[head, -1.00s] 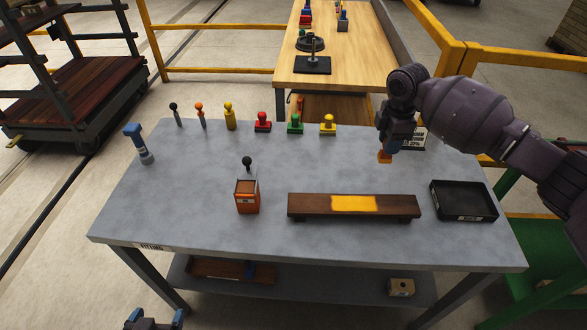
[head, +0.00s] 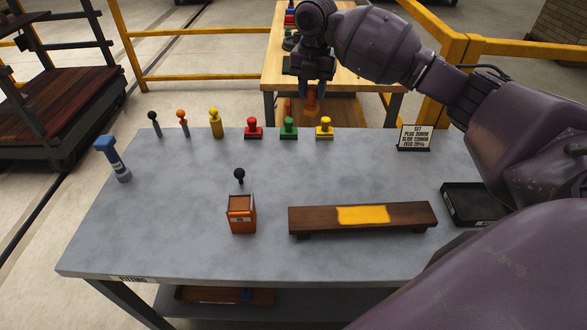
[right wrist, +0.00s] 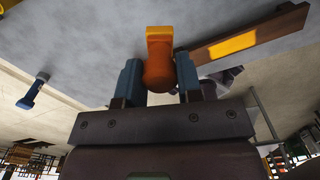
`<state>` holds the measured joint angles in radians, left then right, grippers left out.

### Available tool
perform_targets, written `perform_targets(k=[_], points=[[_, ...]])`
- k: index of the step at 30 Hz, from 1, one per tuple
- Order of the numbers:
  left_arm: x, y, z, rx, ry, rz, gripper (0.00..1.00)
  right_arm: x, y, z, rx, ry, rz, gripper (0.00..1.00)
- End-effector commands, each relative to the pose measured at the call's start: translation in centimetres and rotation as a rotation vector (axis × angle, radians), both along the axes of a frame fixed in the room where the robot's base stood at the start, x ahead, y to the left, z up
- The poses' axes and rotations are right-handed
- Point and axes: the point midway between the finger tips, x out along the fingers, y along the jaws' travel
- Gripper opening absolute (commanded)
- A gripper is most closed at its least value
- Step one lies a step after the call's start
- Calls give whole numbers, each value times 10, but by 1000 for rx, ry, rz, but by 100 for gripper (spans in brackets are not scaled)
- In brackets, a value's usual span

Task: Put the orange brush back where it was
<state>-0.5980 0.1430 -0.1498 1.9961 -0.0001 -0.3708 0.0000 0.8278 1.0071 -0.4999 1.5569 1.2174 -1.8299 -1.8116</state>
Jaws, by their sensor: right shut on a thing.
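My right gripper (head: 312,88) is shut on the orange brush (head: 312,102), beyond the far edge of the table as seen in the head view. In the right wrist view the brush (right wrist: 159,50) sits between the two blue fingers, its broad orange end pointing away from the gripper. It is held in the air, apart from the tabletop. A dark wooden board (head: 300,219) with a yellow patch (head: 362,214) lies at the front right of the grey table (head: 180,245). My left gripper is out of view.
Red, green (head: 288,128) and yellow stamps stand along the back edge, with several upright tools (head: 183,124) to their left. An orange box (head: 242,213), a blue-headed tool (head: 112,158), a black tray (head: 470,203) and a sign (head: 415,138) are also there. The table's middle is clear.

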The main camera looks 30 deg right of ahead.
Motion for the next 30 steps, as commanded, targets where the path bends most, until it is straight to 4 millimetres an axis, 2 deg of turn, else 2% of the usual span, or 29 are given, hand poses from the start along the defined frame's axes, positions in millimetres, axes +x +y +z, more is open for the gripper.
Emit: perform_targets(k=[5, 21, 25, 30], points=[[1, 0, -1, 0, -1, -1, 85, -1, 0, -9, 2, 1, 42, 9], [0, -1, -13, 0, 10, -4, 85, -1, 0, -121, 1, 4, 41, 9], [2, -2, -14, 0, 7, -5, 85, 0, 0, -138, 2, 1, 41, 9], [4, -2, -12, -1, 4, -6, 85, 0, 0, -145, 0, 0, 40, 9]])
